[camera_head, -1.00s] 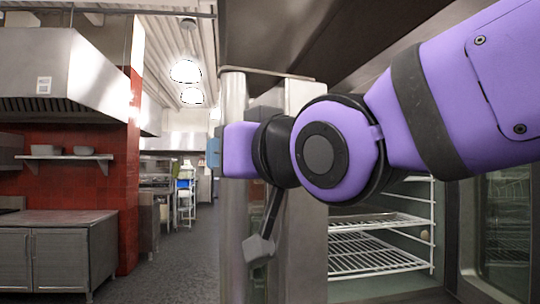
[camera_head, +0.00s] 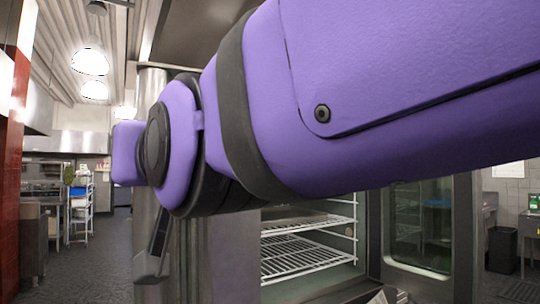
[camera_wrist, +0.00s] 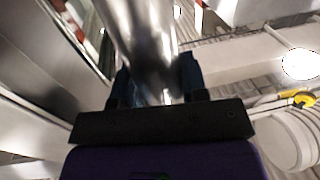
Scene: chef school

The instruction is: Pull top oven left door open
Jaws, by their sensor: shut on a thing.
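The left oven door (camera_head: 232,262) stands open, seen nearly edge-on left of the oven cavity in the head view. Its shiny vertical bar handle (camera_head: 150,88) runs along the door's outer side. My arm crosses in front and hides much of the door and my fingers there. In the wrist view the handle (camera_wrist: 135,28) passes between the dark fingers of my gripper (camera_wrist: 155,82), which is shut on it. The oven cavity with white wire racks (camera_head: 300,257) shows below my arm.
The right oven door (camera_head: 420,225), with a glass pane, stands to the right of the cavity. A dark bin (camera_head: 502,250) stands at the far right. The aisle floor (camera_head: 97,275) on the left is clear, with a shelf cart (camera_head: 82,205) far back.

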